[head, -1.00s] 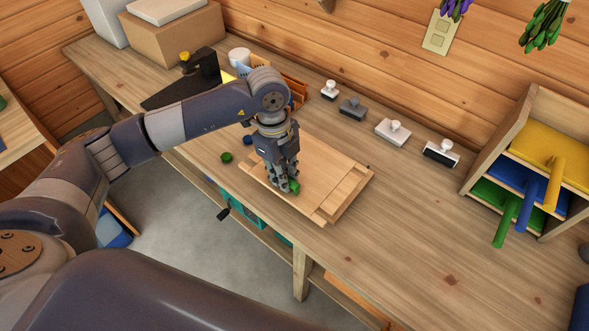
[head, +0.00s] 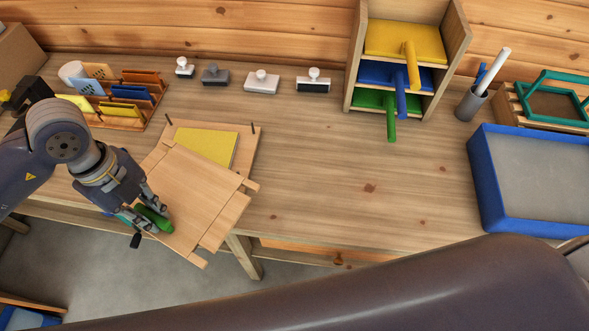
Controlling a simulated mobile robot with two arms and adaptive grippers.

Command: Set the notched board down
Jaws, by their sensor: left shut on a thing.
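The notched board (head: 195,190) is a pale wooden panel with notched corners at its right side. It sits askew over the front left part of a wooden base board (head: 246,154). The base has two dark upright pins and a yellow sheet (head: 208,146) on it. My left gripper (head: 152,217) is shut on the green grip at the board's front left edge. The board appears raised off the base, but the gap is hard to judge. It hides the base's front left part. My right gripper is not in view.
Several stamps (head: 262,82) stand along the back. A card rack (head: 130,108) is at the left. A shelf with coloured trays (head: 400,65), a pen cup (head: 471,103) and a blue-rimmed tray (head: 482,190) are at the right. The bench middle (head: 340,170) is clear.

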